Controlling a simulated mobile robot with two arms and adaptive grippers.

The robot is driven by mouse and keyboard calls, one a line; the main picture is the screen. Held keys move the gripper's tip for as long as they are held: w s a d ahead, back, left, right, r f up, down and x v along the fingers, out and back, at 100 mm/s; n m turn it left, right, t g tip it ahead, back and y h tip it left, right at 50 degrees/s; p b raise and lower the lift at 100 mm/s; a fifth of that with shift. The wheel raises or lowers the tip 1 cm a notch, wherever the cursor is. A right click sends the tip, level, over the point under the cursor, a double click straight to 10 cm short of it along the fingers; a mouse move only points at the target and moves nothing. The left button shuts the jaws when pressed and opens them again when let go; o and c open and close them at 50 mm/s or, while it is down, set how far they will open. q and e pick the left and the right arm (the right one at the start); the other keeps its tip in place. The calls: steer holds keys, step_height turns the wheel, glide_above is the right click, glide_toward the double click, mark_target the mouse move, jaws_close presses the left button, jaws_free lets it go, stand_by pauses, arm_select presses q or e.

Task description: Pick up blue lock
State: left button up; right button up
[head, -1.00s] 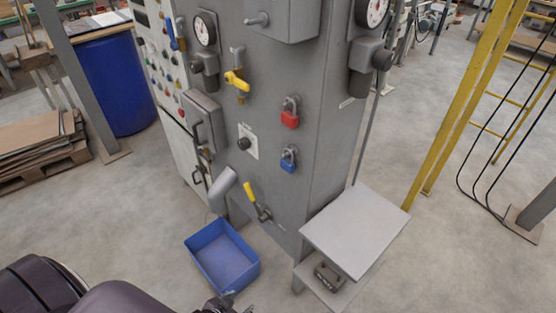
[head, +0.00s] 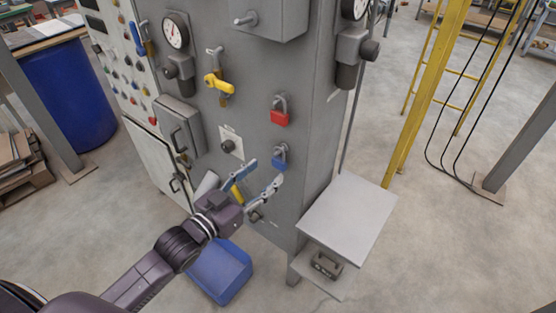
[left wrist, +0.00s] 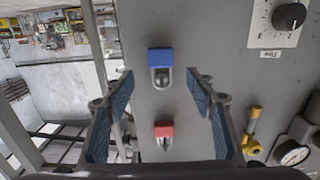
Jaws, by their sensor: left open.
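The blue lock (head: 279,160) hangs by its shackle on the front of the grey machine cabinet, below the red lock (head: 280,115). My left gripper (head: 265,172) is open and empty, with its fingers spread just below and in front of the blue lock. In the left wrist view the blue lock (left wrist: 160,58) appears upside down between the tips of the two fingers, ahead of them; contact does not show. The red lock (left wrist: 164,131) also shows there, between the fingers lower in the picture. My right gripper is not in view.
A yellow-handled valve (head: 218,85), a black knob (head: 227,146) and a gauge (head: 175,31) sit on the cabinet. A grey side shelf (head: 348,215) juts out at the right. A blue bin (head: 222,272) stands on the floor below my left arm.

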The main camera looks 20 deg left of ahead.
mark_target(277, 161)
arm_select(q)
steer(key=p+x, duration=0.2)
steer(key=x, duration=0.4)
steer(key=shift+a, duration=0.1)
steer(key=shift+f, duration=0.1)
steer(key=c, duration=1.3)
steer(key=shift+o, duration=0.2)
